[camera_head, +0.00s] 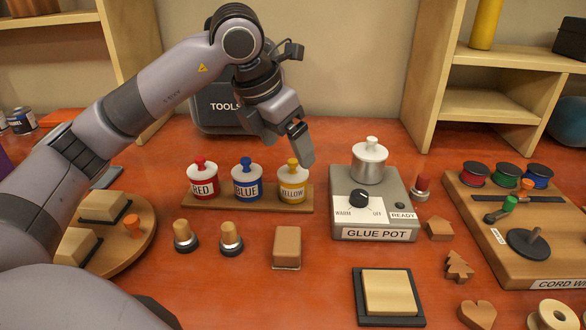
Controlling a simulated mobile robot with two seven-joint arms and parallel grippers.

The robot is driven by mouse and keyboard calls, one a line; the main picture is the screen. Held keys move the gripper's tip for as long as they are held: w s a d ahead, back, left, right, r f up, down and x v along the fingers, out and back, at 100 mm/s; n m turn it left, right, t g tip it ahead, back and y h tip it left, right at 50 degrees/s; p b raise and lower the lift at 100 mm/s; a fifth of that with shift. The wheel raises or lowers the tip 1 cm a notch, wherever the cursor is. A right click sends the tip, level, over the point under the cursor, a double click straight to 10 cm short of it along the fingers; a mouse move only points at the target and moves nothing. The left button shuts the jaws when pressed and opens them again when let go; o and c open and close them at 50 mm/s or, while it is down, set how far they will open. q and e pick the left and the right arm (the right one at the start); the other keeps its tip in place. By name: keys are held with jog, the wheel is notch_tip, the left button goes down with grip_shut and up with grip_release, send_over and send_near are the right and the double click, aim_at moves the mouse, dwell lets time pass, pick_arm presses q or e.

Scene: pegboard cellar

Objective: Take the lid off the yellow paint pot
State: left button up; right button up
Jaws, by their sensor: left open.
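The yellow paint pot (293,194) stands at the right end of a low wooden stand, its white lid (292,174) on top with a yellow knob (292,162). A red pot (203,188) and a blue pot (247,188) stand to its left, each with a white lid and a knob in its own colour. My left gripper (284,148) is open and empty, pointing down just above and behind the yellow pot's knob. One finger appears close to the knob; I cannot tell whether they touch. My right gripper is not in view.
The glue pot station (370,232) with a metal pot (369,165) stands right of the stand. A toolbox (215,115) is behind. Two stamps, a brown block (287,246) and a cream block (388,292) lie in front. A cord winding board (525,240) is at the right.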

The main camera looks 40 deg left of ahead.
aim_at(293, 160)
pick_arm(q)
jog(key=x, duration=0.4)
jog(key=shift+w+f, duration=0.15)
jog(key=shift+f, duration=0.1)
jog(key=c, duration=1.1)
jog(key=shift+c, duration=0.2)
jog(key=shift+r, duration=0.15)
